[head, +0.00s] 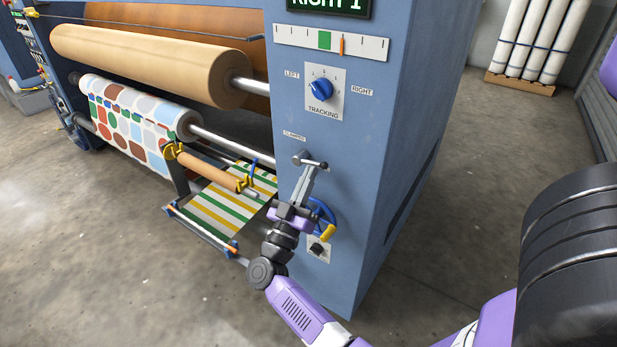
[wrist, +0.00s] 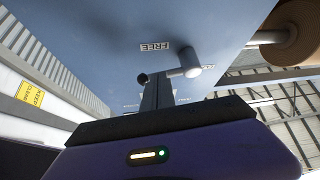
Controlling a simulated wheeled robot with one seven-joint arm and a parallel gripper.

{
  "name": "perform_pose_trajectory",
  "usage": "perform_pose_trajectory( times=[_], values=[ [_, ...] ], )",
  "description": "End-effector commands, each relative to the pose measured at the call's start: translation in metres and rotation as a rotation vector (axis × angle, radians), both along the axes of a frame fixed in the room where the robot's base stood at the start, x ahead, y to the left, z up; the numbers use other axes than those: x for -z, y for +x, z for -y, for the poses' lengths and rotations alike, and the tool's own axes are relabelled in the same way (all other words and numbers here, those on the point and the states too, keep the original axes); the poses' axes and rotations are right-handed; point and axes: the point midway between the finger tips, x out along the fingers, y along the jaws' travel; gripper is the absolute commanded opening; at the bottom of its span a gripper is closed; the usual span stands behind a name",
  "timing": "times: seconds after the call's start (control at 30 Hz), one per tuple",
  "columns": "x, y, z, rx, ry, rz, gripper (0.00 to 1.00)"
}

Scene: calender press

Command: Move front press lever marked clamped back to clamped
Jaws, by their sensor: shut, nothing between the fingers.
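The front press lever (head: 311,162) is on the blue press end panel, below the label reading CLAMPED (head: 294,135). Its light grey hub is at the left, and its short arm points right to a dark knob, tilted slightly down. In the wrist view, the lever (wrist: 186,71) shows beside the label reading FREE (wrist: 155,47), which appears upside down. My gripper (head: 308,172) is shut and empty, reaching up from below with its tips just under the lever arm. In the wrist view, my gripper (wrist: 157,80) is between hub and knob. I cannot tell whether it touches the lever.
Above the lever is the blue tracking knob (head: 320,90). A blue handwheel (head: 323,215) with a yellow handle is just beside my wrist, and a small black knob (head: 318,249) is below it. Rollers and printed fabric (head: 128,118) lie left. Open concrete floor surrounds the press.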

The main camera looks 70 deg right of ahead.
Motion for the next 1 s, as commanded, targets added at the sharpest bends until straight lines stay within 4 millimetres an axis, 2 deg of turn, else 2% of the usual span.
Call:
perform_pose_trajectory(
  times=[0.67,1.0],
  values=[
    [-0.007,0.000,0.000,0.000,0.022,-0.088,0.00],
    [-0.020,-0.001,0.000,0.000,0.050,-0.204,0.00]
  ],
)
